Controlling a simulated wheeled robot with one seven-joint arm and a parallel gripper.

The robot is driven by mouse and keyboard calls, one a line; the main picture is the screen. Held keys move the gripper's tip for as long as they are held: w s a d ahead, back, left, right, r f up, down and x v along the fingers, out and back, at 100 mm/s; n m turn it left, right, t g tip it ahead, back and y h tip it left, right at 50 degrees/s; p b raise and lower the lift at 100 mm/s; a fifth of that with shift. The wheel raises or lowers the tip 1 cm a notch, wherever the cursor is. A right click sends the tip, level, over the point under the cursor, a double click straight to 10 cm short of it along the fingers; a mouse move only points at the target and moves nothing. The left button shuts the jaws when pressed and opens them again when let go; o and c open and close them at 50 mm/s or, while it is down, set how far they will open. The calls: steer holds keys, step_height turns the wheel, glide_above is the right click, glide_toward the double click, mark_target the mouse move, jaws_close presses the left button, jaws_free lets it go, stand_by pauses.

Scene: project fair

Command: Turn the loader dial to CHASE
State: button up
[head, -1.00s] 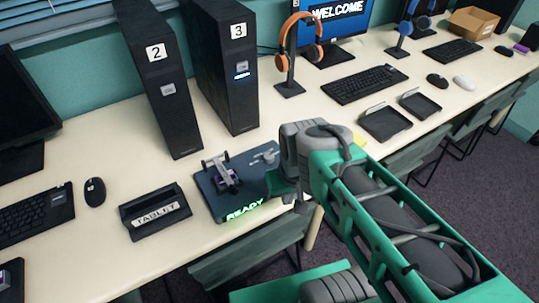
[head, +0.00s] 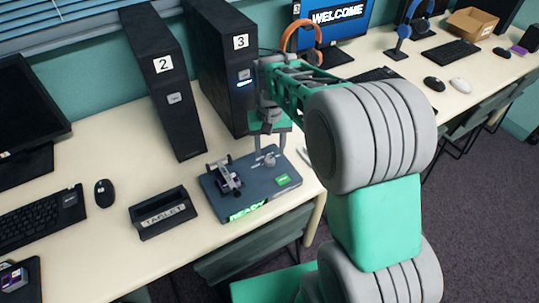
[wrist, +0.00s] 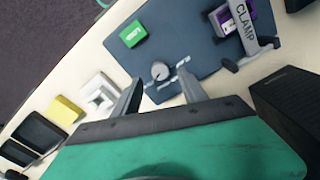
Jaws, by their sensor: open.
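The loader is a dark blue-grey plate (head: 243,193) with a lit green READY sign on its front edge. Its small grey dial (wrist: 160,71) has a light pointer mark; pale marks lie beside it, and I cannot read a CHASE label. The dial also shows in the head view (head: 270,160). My gripper (wrist: 160,77) is open and empty, with its two fingers on either side of the dial in the wrist view. I cannot tell whether the fingertips are level with the dial or still above it. In the head view my gripper (head: 269,146) is just over the plate's back part.
On the loader sit a CLAMP lever over a purple part (wrist: 236,22) and a green button (wrist: 133,34). Tower 3 (head: 240,70) stands close behind my gripper. A TABLET stand (head: 163,212) is to the left. A yellow block (wrist: 66,109) and a white item (wrist: 100,93) lie beside the loader.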

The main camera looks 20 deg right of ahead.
mark_target(270, 159)
step_height(270, 159, down, 4)
steer(key=shift+f, duration=0.1)
jaws_close()
stand_by(0.5)
